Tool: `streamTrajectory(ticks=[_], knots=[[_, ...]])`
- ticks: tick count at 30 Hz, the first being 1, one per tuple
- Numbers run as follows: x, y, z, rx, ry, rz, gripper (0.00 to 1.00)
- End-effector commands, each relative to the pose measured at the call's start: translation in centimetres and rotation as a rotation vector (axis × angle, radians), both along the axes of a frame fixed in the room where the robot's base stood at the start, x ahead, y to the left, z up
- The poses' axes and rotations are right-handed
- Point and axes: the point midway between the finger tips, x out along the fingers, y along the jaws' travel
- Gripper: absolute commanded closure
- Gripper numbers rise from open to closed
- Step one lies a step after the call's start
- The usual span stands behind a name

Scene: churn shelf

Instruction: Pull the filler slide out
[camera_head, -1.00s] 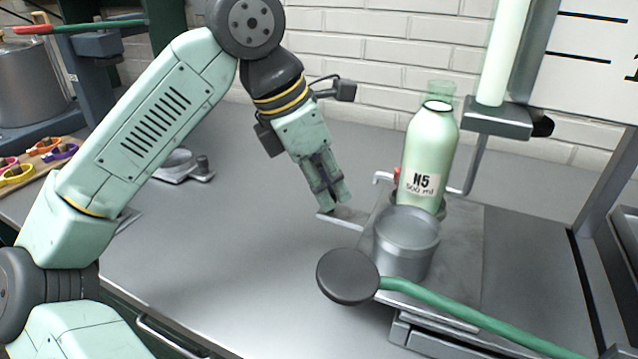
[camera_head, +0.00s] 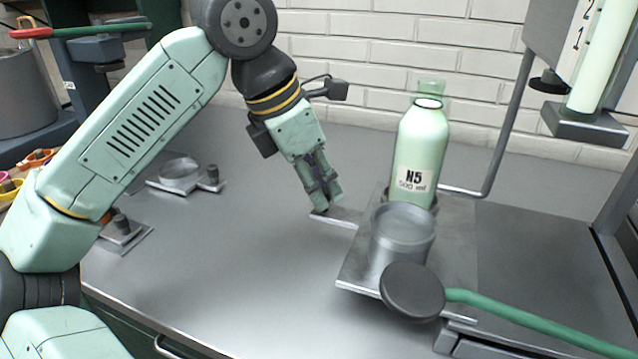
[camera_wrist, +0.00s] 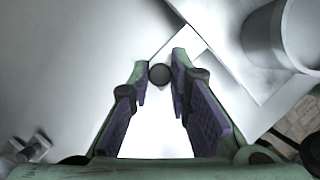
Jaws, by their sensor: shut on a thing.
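The filler slide is a flat grey plate (camera_head: 355,268) with a narrow bar handle (camera_head: 342,218) sticking out to its left. A green bottle labelled N5 (camera_head: 422,150) stands upright at its back, with a grey metal cup (camera_head: 398,240) in front. My gripper (camera_head: 326,203) is shut at the handle's outer end, left of the bottle. In the wrist view, a round dark knob (camera_wrist: 160,75) sits between my fingertips (camera_wrist: 160,72), with the pale bar (camera_wrist: 182,45) running to the upper right. The fingers hide part of the grip.
The filler column (camera_head: 595,70) stands right of the bottle. A green lever with a round black knob (camera_head: 412,291) crosses in front of the slide. Small bench fixtures (camera_head: 180,175) stand at the left. The bench between them and the handle is clear.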

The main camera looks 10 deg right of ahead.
Motion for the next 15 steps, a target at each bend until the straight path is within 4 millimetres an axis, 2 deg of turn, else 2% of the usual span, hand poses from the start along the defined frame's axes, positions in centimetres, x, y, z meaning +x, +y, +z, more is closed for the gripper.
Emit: streamTrajectory(ticks=[14, 15], knots=[[0.07, -0.06, 0.13, -0.005, -0.002, 0.002, 1.0], [0.07, -0.05, 0.13, -0.005, -0.002, 0.002, 0.82]])
